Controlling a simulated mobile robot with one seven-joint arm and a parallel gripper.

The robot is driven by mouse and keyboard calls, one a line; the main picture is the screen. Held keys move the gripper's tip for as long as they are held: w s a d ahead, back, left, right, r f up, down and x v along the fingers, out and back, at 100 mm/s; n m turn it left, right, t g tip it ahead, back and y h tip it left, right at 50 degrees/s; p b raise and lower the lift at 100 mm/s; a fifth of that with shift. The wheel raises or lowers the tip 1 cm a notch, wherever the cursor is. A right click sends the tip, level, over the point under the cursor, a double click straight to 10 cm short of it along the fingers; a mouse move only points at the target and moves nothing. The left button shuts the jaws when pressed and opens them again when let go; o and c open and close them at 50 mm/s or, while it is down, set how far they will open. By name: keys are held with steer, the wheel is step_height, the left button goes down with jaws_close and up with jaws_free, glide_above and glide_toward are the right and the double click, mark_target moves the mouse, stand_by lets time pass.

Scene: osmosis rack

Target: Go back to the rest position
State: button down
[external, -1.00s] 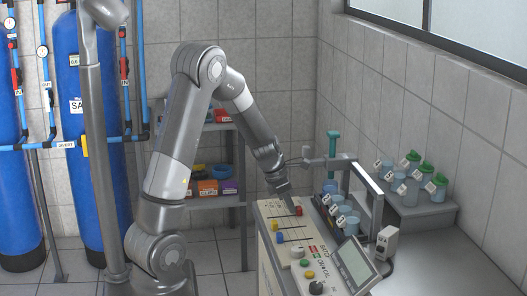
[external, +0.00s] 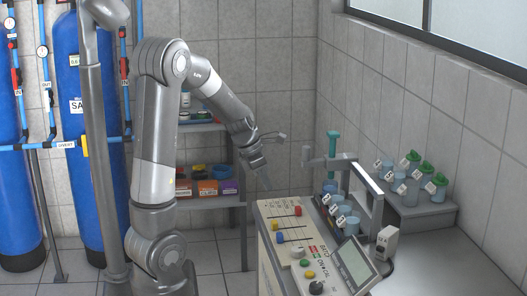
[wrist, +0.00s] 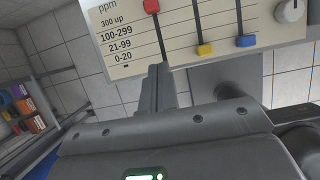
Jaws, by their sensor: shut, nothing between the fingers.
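My gripper (external: 262,172) hangs in the air above and to the left of the control panel (external: 268,209), apart from it. Its fingers are shut with nothing between them, and they also show in the wrist view (wrist: 158,88). The panel has a red slider knob (external: 298,211), a yellow one and a blue one (external: 280,238). In the wrist view the red knob (wrist: 151,6) is near the "300 up" line. The yellow knob (wrist: 205,50) and blue knob (wrist: 246,41) sit lower on their tracks.
A metal frame (external: 372,186) and several lidded cups (external: 346,222) stand behind the panel. A display (external: 354,262) is at its front right. A shelf (external: 205,200) with coloured boxes stands behind my arm. Blue tanks (external: 88,130) are at the left.

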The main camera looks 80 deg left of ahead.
steer(key=d+r+m, duration=0.5)
steer(key=d+m, duration=0.4)
steer(key=d+r+m, duration=0.4)
steer(key=d+m, duration=0.5)
steer(key=d, duration=0.1)
steer(key=s+d+r+m, duration=0.1)
steer(key=s+d+m, duration=0.3)
steer(key=m, duration=0.5)
steer(key=s+d+r+m+t, duration=0.1)
steer(key=s+d+m, duration=0.3)
steer(key=d+m, duration=0.4)
steer(key=shift+r+m, duration=0.5)
steer(key=shift+r, duration=0.2)
steer(key=shift+w, duration=0.1)
stand_by(0.4)
